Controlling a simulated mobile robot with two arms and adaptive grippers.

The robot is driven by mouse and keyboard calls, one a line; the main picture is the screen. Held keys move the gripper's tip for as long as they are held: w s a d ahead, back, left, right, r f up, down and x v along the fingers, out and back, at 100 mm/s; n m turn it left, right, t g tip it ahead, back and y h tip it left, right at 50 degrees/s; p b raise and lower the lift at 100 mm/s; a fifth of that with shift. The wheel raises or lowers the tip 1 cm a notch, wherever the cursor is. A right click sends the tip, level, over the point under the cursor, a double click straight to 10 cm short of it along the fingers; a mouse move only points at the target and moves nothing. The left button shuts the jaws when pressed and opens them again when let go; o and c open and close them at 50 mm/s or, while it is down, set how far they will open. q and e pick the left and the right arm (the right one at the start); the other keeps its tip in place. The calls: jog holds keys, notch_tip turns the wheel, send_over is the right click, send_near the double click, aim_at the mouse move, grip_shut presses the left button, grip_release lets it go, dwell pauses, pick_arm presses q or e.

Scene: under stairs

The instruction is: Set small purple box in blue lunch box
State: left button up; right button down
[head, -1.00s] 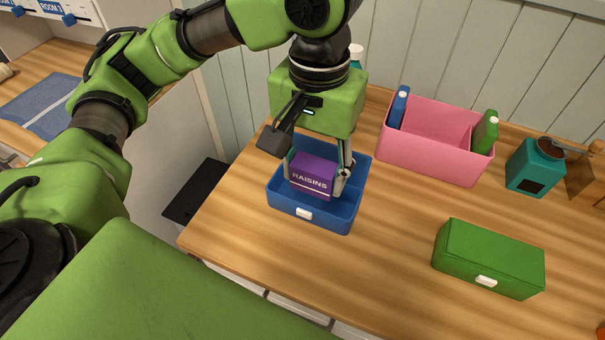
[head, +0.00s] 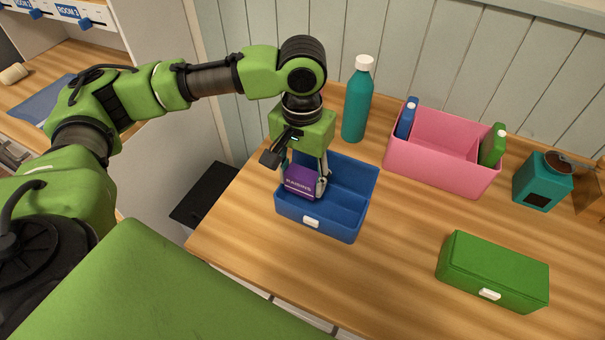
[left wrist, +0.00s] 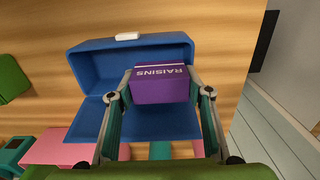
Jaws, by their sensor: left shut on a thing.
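The small purple box (head: 300,182), printed RAISINS, is held between the fingers of my left gripper (head: 307,178). The box also shows in the left wrist view (left wrist: 160,86), with the gripper's two fingers (left wrist: 160,95) on its sides. The blue lunch box (head: 348,222) stands open on the table, its lid raised at the back. It shows in the left wrist view too (left wrist: 92,72). The purple box is over the left part of the lunch box; I cannot tell whether it touches the floor inside. My right gripper is not in view.
A closed green box (head: 490,268) stands at the right. A pink bin (head: 440,165) with bottles, a teal bottle (head: 356,105) and a teal canister (head: 540,182) stand at the back. The table (head: 395,270) is clear between the blue and green boxes.

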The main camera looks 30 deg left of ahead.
aim_at(303, 174)
pick_arm(q)
jog(key=shift+f, duration=0.25)
jog(key=shift+f+p, duration=0.35)
jog(key=o, duration=1.6)
jog(key=shift+r+b, duration=0.55)
jog(key=shift+r, duration=0.05)
notch_tip(303, 174, up, 12)
jog(key=shift+r, duration=0.1)
